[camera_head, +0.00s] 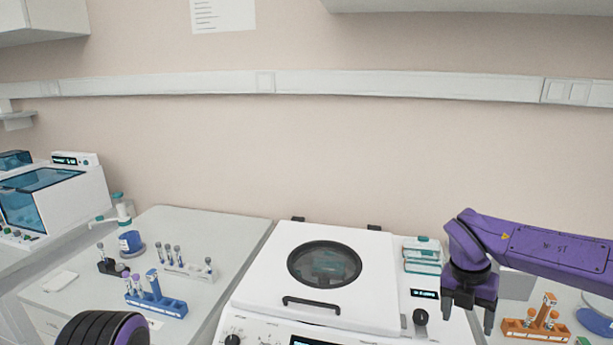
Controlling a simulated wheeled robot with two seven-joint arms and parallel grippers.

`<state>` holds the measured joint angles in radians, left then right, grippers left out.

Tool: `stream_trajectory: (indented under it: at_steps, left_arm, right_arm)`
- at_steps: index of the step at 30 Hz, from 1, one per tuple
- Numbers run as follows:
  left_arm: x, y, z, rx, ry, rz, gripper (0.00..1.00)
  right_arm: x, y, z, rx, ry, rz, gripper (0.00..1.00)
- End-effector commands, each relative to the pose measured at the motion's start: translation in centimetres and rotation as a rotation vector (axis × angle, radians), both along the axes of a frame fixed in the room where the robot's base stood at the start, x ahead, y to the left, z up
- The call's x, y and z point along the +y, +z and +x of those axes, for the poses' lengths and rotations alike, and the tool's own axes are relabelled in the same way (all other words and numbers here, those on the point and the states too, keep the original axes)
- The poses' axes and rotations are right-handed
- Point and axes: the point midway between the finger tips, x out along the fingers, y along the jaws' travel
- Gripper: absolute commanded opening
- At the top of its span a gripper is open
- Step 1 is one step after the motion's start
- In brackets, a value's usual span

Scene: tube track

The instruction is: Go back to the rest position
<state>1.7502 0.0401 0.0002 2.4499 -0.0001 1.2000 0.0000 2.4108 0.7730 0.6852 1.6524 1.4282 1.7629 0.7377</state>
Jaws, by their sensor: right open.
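My right gripper (468,312) hangs at the right of the head view, fingers pointing down. It is open and nothing shows between its fingers. It is in front of the right end of the white centrifuge (376,270), next to its dark knob. The centrifuge lid is shut, with a round dark window (324,264) and a black handle. Part of my left arm (103,329) shows at the bottom left edge; the left gripper is out of view.
A blue tube rack (172,306) and a white tube rack (190,270) stand on the left bench. An orange rack (535,326) stands right of my right gripper. Teal-lidded boxes (422,256) are stacked behind it. A white machine (75,205) stands far left.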

Motion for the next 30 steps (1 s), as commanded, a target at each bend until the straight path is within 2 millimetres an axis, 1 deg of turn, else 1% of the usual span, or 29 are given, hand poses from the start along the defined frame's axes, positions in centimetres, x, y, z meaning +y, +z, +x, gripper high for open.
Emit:
stream_trajectory:
  at_steps: [1,5,8,11,12,14,15,17,18,20,21,23,24,26,27,28,29,30]
  left_arm:
    - [0.0,0.0,0.0,0.000,0.000,0.000,0.43]
    - [0.0,0.0,0.0,0.000,0.000,0.000,0.43]
    - [0.0,0.0,0.0,0.000,0.000,0.000,0.43]
    - [0.0,0.0,0.0,0.000,0.000,0.000,0.43]
    - [0.0,0.0,0.0,0.000,0.000,0.000,0.43]
    - [0.0,0.0,0.0,0.000,0.000,0.000,0.43]
    - [0.0,0.0,0.0,0.000,0.000,0.000,0.43]
    - [0.0,0.0,0.0,0.000,0.000,0.000,0.43]
    - [0.0,0.0,0.0,0.000,0.000,0.000,0.43]
    - [0.0,0.0,0.0,0.000,0.000,0.000,0.43]
    - [0.0,0.0,0.0,0.000,0.000,0.000,0.43]
    - [0.0,0.0,0.0,0.000,0.000,0.000,0.43]
    - [0.0,0.0,0.0,0.000,0.000,0.000,0.43]
    - [0.0,0.0,0.0,0.000,0.000,0.000,0.43]
    - [0.0,0.0,0.0,0.000,0.000,0.000,0.43]
    - [0.0,0.0,0.0,0.000,0.000,0.000,0.43]
    - [0.0,0.0,0.0,0.000,0.000,0.000,0.43]
    - [0.0,0.0,0.0,0.000,0.000,0.000,0.43]
  right_arm:
    - [-0.1,-1.3,-0.2,0.016,0.047,-0.045,0.71]
    - [-0.6,-4.9,-0.7,0.065,0.214,-0.181,0.71]
    - [-1.2,-8.6,-1.6,0.131,0.412,-0.316,0.71]
    - [-1.7,-12.9,-3.0,0.226,0.694,-0.466,0.71]
    - [-1.8,-14.9,-3.8,0.274,0.835,-0.526,0.71]
    - [-1.7,-18.1,-5.5,0.363,1.088,-0.607,0.71]
    - [-1.5,-20.4,-7.0,0.431,1.285,-0.654,0.71]
    - [-0.9,-23.7,-9.8,0.533,1.600,-0.697,0.71]
    - [-0.5,-25.6,-11.9,0.595,1.807,-0.706,0.71]
    - [0.2,-28.0,-15.1,0.670,2.088,-0.694,0.71]
    - [0.6,-29.2,-17.1,0.707,2.249,-0.674,0.71]
    - [1.1,-30.6,-20.2,0.751,2.464,-0.631,0.71]
    - [1.3,-31.2,-22.1,0.771,2.594,-0.597,0.71]
    - [1.6,-32.0,-24.9,0.793,2.770,-0.539,0.71]
    - [1.8,-32.4,-26.8,0.800,2.882,-0.494,0.71]
    - [1.9,-32.6,-28.2,0.804,2.961,-0.458,0.71]
    - [2.0,-32.7,-29.6,-0.789,-2.982,0.412,0.71]
    - [2.0,-32.8,-31.4,-0.745,-2.912,0.339,0.71]
